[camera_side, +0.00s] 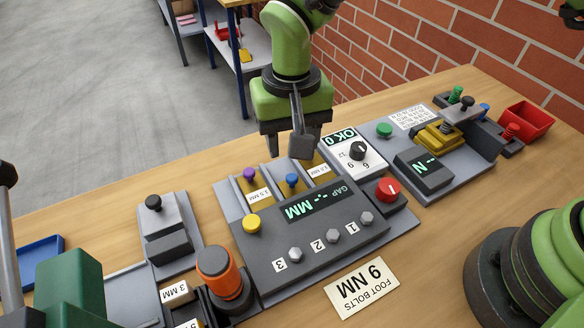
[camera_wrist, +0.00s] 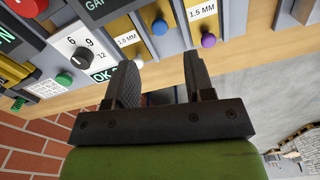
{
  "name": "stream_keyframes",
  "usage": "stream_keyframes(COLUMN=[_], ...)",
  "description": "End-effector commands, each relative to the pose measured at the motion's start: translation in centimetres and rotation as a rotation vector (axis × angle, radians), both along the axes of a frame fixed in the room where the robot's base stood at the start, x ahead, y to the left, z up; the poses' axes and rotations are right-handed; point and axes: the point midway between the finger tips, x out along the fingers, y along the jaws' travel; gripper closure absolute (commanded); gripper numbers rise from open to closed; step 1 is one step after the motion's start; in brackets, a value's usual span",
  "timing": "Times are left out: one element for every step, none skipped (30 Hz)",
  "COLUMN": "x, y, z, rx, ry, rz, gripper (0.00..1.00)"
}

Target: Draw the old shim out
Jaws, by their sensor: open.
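My gripper (camera_side: 287,150) is open and empty above the back edge of the gap panel (camera_side: 345,232), beside the knobbed shim slots. In the wrist view its fingers (camera_wrist: 160,72) point toward these slots. A purple knob (camera_side: 250,174) and a blue knob (camera_side: 291,180) stand in slots with millimetre labels; they also show in the wrist view as purple (camera_wrist: 208,40) and blue (camera_wrist: 160,27). A pale knob (camera_wrist: 137,62) is by the left finger there; my gripper hides it in the side view. No piece is marked as the old shim.
A black dial (camera_side: 358,151), a red knob (camera_side: 388,188) and a green button (camera_side: 384,130) stand to the right. Further right are a yellow block (camera_side: 440,134), a dark-knobbed grey piece (camera_side: 461,112) and a red bin (camera_side: 527,121). A knobbed grey block (camera_side: 168,219) stands left.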

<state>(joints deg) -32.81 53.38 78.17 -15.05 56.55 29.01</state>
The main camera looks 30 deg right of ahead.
Motion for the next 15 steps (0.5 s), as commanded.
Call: stream_keyframes(x=[-0.1,-0.1,-0.1,-0.1,-0.1,-0.1,-0.1,-0.1,-0.1,0.0,0.0,0.0,0.0,0.0,0.0], y=[-0.1,-0.1,-0.1,-0.1,-0.1,-0.1,-0.1,-0.1,-0.1,-0.1,-0.1,-0.1,-0.1,-0.1,-0.1], z=[-1.1,-1.7,-2.5,-3.1,-3.7,-4.4,-4.9,-5.3,-5.9,-6.2,-6.6,-6.9,-7.1,-7.3,-7.5], rx=[-0.004,-0.004,-0.004,-0.003,-0.003,-0.002,-0.002,-0.001,-0.001,0.000,0.000,0.000,0.000,0.000,0.000], ry=[0.005,0.006,0.006,0.006,0.006,0.005,0.005,0.003,0.003,0.003,0.003,0.003,0.002,0.002,0.002], rz=[0.000,0.000,0.000,0.000,-0.001,-0.001,-0.001,0.000,0.000,0.000,0.000,-0.001,-0.001,-0.001,-0.001], gripper=[0.52,0.52,0.52,0.52,0.52,0.52,0.52,0.52,0.52,0.52,0.52,0.52,0.52,0.52,0.52])
